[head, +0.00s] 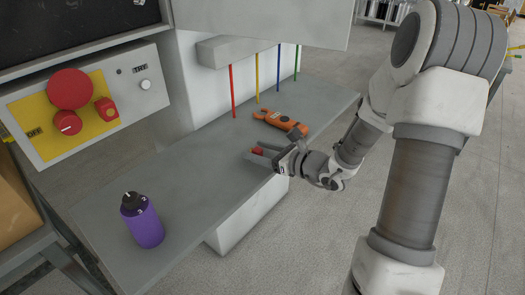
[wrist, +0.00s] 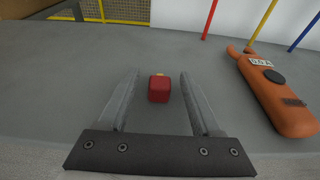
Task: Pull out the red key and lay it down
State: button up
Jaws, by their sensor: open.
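The red key (wrist: 159,89) is a small red block with a pale yellowish bit at its far end. It lies on the grey bench top (head: 185,160), and it also shows in the head view (head: 257,151). My gripper (wrist: 160,76) is open and low over the bench, with one finger on each side of the key. In the wrist view a gap shows between the key and each finger. The control panel (head: 30,120) at the left carries a large red button (head: 70,88), a red knob (head: 68,122) and another red part (head: 105,108).
An orange tool (head: 280,122) lies just beyond my gripper, to the right in the wrist view (wrist: 275,95). Several thin coloured rods stand at the bench's back. A purple bottle (head: 142,220) stands near the front left. The bench middle is clear.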

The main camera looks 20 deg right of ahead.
jog(key=p+v, duration=0.3)
jog(key=v, duration=1.4)
jog(key=shift+s, duration=0.2)
